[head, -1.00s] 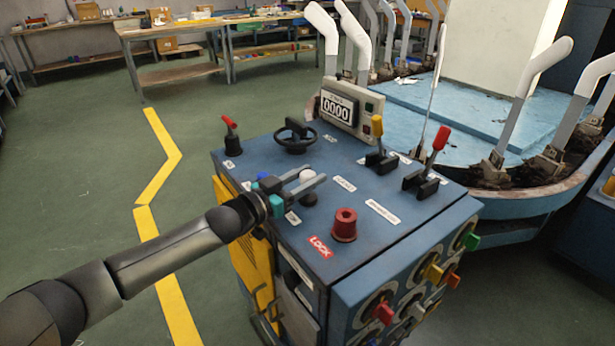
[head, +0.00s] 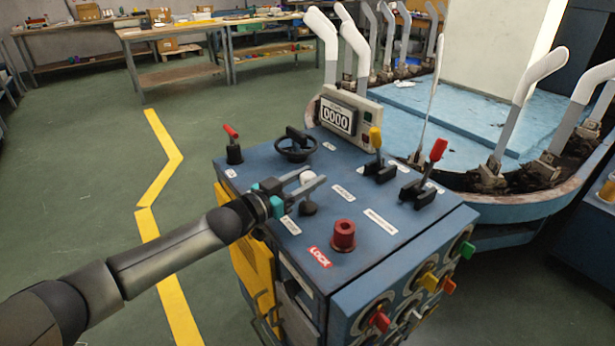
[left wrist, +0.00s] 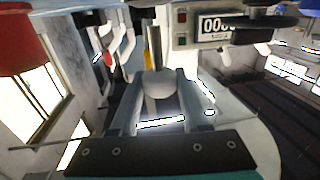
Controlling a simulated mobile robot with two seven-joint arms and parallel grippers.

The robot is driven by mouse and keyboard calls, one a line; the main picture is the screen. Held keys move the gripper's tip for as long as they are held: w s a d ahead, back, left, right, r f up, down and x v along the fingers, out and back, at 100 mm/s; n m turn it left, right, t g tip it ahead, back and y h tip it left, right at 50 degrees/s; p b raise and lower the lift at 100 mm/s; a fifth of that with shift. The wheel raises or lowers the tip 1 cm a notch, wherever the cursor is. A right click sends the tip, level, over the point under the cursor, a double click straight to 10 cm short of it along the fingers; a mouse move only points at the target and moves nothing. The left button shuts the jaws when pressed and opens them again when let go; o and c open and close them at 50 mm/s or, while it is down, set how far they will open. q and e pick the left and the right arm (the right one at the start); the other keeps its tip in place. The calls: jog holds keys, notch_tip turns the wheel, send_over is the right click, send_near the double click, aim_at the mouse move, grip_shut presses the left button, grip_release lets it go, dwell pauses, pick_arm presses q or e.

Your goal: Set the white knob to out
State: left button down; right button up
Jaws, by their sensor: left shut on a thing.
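The white knob (head: 306,177) stands on the blue top of a control console, with a dark round part (head: 308,209) just in front of it. My left gripper (head: 313,176) reaches in from the left, its two grey fingers on either side of the knob and shut on it. In the left wrist view the knob (left wrist: 160,85) shows pale and rounded between the fingers. The fingers hide part of the knob's lower end and stem. The small label beside it is too small to read. My right gripper is not in view.
On the console are a red LOCK label (head: 319,257), a red knob (head: 343,235), a black handwheel (head: 296,146), a red-tipped lever (head: 233,146), yellow (head: 375,138) and red (head: 438,150) levers, and a counter (head: 338,117) reading 0000. Green floor is clear at left.

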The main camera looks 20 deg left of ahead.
pick_arm(q)
jog(key=shift+r, duration=0.4)
jog(key=c, duration=0.8)
grip_release()
jog(key=o, duration=0.4)
jog(key=shift+f, duration=0.15)
jog(key=shift+o, duration=0.2)
